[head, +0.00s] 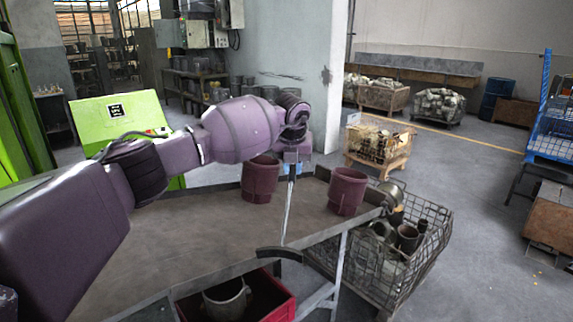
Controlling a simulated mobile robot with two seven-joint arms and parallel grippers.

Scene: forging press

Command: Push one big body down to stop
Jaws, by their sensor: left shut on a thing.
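Two big bodies, dark red open-topped cylinders, stand upright on the brown table: one left of my gripper (260,180), one to its right (347,192). My left gripper (292,158) is above the table between them, shut on a thin grey rod (289,205) that hangs down nearly upright. A dark curved piece (279,253) lies at the rod's lower end, by the table's front edge; I cannot tell whether they are joined. The rod appears apart from both bodies. No stop can be clearly made out. My right gripper is not in view.
The table (180,245) is bare at left. A wire basket (385,265) with metal parts stands by its right end. A red box (270,299) with a metal ring is under the front edge. A wooden crate (378,145) and green machine (115,125) stand behind.

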